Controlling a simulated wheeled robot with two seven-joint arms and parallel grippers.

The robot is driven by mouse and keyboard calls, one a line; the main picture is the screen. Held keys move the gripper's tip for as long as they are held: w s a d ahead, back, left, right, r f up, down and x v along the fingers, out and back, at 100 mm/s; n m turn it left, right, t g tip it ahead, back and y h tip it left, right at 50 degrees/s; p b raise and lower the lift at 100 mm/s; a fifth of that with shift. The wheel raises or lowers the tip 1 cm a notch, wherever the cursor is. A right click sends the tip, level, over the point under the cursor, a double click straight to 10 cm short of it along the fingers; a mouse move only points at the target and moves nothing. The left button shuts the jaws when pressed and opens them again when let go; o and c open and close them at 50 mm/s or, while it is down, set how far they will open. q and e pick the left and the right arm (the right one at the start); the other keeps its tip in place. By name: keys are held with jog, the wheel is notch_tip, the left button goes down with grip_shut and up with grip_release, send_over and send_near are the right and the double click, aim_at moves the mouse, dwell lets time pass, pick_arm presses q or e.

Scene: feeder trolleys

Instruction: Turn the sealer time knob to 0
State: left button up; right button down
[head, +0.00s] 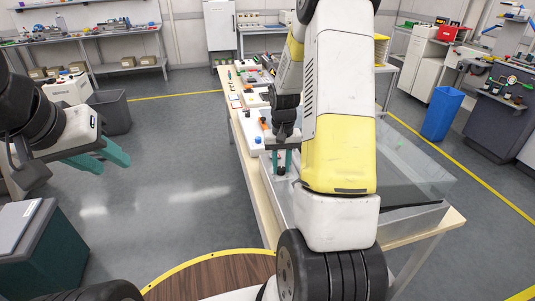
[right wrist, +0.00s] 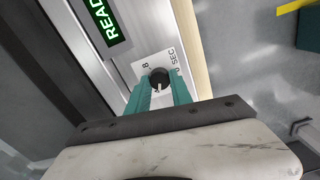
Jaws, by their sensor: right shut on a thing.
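The sealer time knob (right wrist: 159,78) is a small black round knob with a white pointer mark, on a white dial plate (right wrist: 148,62) printed with "8" and "SEC". Its pointer is toward the bottom of the right wrist view, between my fingers. My right gripper (right wrist: 161,92) is shut on the knob, one teal finger on each side; the fingers hide part of the dial. In the head view the right gripper (head: 283,162) reaches down at the sealer's metal panel (head: 281,189). The knob is hidden there. My left gripper (head: 98,159) is open and empty, away over the floor.
A green READY display (right wrist: 105,22) is beside the dial on the panel. A clear-sided box (head: 415,165) stands on the wooden table (head: 254,185), right of my right arm. Small parts and trays lie at the table's far end. Open floor lies left.

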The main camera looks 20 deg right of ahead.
aim_at(281, 168)
jog(key=n, duration=0.4)
jog(key=shift+n, duration=0.4)
jog(key=n, duration=0.9)
jog(key=shift+n, duration=2.1)
jog(key=c, duration=1.1)
grip_release()
jog(key=shift+c, duration=0.2)
jog(key=shift+r, duration=3.95)
